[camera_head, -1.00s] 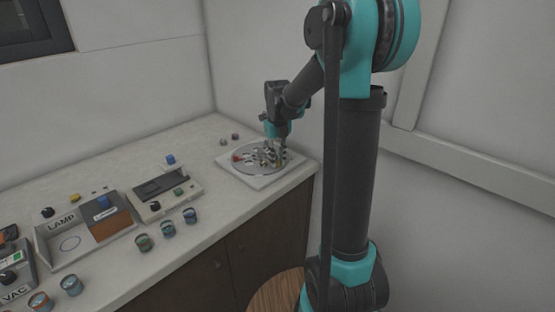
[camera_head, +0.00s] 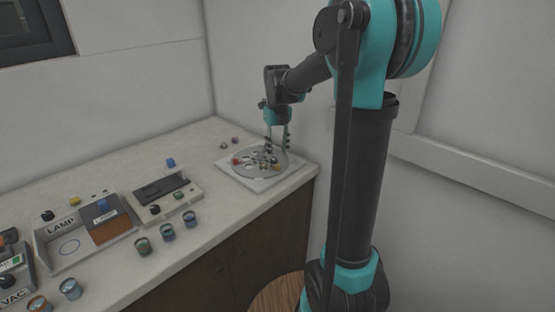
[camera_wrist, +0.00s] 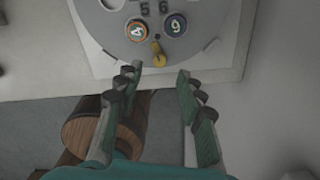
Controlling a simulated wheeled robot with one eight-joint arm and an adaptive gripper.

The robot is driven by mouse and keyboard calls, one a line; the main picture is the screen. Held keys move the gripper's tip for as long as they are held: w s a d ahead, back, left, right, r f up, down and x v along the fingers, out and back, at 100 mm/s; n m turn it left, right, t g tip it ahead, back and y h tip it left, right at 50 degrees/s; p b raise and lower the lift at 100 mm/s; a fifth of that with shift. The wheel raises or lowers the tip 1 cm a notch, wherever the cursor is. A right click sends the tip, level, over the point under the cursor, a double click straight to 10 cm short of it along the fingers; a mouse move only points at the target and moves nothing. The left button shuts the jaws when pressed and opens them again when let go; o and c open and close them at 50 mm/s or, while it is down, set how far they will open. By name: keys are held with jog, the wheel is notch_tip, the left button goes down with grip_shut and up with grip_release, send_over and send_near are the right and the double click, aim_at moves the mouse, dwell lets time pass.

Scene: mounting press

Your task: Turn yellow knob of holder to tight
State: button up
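The holder (camera_head: 240,164) is a round grey disc on a white square base at the far right corner of the counter. In the wrist view the disc (camera_wrist: 205,47) shows at the top, with the yellow knob (camera_wrist: 158,59) near its lower edge, its lever pointing down. My gripper (camera_head: 277,148) is above the holder in the head view. In the wrist view my gripper (camera_wrist: 162,68) is open, its two fingers apart, with nothing between them. The knob shows just beyond the fingertips, and I see no contact.
Two round numbered pieces, one orange-rimmed (camera_wrist: 137,31) and one blue-rimmed (camera_wrist: 176,26), sit on the disc close to the knob. A device with a dark screen (camera_head: 160,190), several small jars and a LAMP box (camera_head: 62,222) stand to the left. The counter's front edge is close to the holder.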

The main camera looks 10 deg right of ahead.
aim_at(278, 165)
notch_tip(278, 165, up, 6)
jog(key=shift+r, duration=0.15)
dwell(0.4)
